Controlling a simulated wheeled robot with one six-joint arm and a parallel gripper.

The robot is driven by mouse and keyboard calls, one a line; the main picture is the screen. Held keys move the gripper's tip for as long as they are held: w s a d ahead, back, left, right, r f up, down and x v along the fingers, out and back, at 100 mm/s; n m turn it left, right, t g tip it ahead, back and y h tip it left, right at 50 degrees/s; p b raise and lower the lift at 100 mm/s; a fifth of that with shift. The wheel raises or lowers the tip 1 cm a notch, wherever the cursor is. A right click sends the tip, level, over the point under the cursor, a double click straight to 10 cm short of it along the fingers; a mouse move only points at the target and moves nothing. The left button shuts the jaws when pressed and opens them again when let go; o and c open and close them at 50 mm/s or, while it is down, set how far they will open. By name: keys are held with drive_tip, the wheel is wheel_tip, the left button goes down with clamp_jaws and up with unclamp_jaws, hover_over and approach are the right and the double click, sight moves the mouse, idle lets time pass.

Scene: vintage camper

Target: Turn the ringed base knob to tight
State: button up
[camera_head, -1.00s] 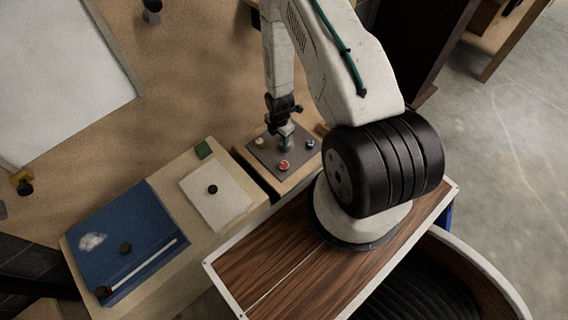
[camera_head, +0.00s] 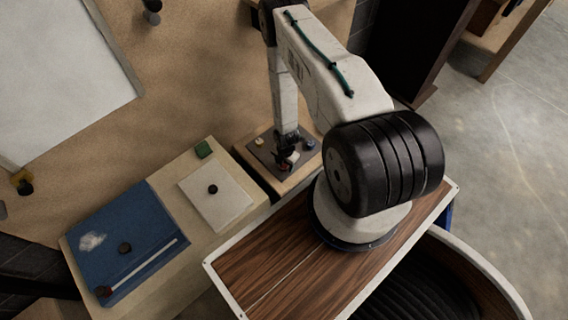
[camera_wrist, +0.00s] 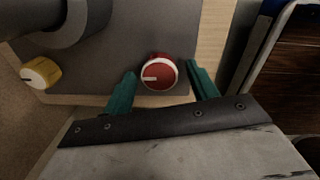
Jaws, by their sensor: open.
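A red knob (camera_wrist: 160,72) with a white ring around it and a white pointer mark sits on a dark grey panel (camera_wrist: 115,65). In the wrist view the pointer lies toward the left. My gripper (camera_wrist: 161,69) is open, with one green fingertip on each side of the red knob and a visible gap at both sides. I cannot tell whether the fingertips reach down beside the knob. In the head view my gripper (camera_head: 288,160) is over the panel (camera_head: 265,152) and largely hides the red knob.
A yellow knob (camera_wrist: 41,73) shows at the left in the wrist view. A large grey round part (camera_wrist: 82,25) stands near it. In the head view a blue knob (camera_head: 309,145) is right of my gripper. A white plate (camera_head: 222,202) and a blue board (camera_head: 135,235) lie to the left.

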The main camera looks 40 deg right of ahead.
drive_tip(key=shift+c, duration=0.4)
drive_tip(key=c, duration=0.9)
